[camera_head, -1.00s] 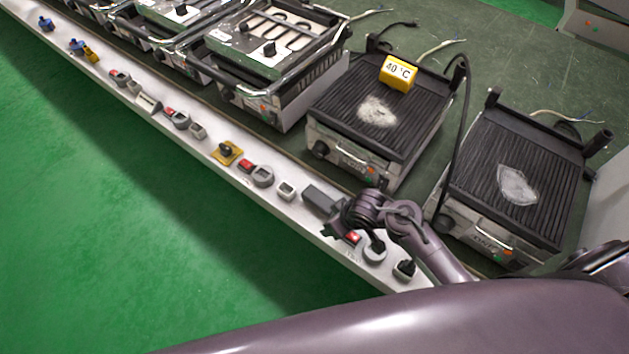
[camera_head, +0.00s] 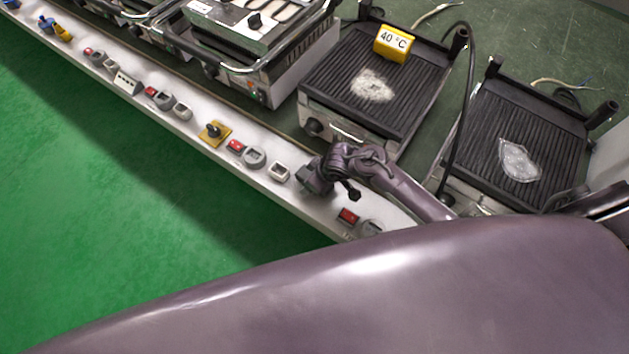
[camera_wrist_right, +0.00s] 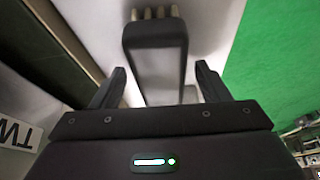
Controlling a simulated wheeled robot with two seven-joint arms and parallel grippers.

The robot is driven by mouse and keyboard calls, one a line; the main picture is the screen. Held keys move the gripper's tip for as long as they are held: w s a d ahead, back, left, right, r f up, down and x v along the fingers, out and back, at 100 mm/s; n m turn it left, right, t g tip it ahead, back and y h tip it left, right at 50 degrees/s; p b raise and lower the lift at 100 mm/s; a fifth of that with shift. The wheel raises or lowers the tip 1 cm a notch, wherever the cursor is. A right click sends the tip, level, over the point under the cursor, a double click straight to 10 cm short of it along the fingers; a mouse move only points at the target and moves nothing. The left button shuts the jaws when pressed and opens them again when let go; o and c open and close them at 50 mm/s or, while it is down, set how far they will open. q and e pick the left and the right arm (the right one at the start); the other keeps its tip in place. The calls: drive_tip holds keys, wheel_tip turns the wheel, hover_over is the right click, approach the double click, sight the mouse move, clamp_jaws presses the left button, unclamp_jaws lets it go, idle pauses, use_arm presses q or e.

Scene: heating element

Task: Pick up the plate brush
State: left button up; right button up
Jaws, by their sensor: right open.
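The plate brush (camera_wrist_right: 156,52) shows in the right wrist view as a dark grey block with a paler face and short pale tufts at its far end. It lies on the white ledge. My right gripper (camera_wrist_right: 161,72) is open, with one finger on each side of the brush in the picture and visible gaps between. In the head view my right gripper (camera_head: 318,180) is over the ledge and hides most of the brush. My left gripper is not in view.
Switches and knobs line the white ledge, with a red switch (camera_head: 348,215) and a yellow-based knob (camera_head: 214,133) near my gripper. Behind it stand ribbed grill plates, one with a yellow 40 °C block (camera_head: 393,43). Green floor (camera_head: 120,220) is clear in front.

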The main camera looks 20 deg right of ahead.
drive_tip(key=shift+f, duration=0.2)
idle(0.6)
drive_tip(key=c, duration=1.1)
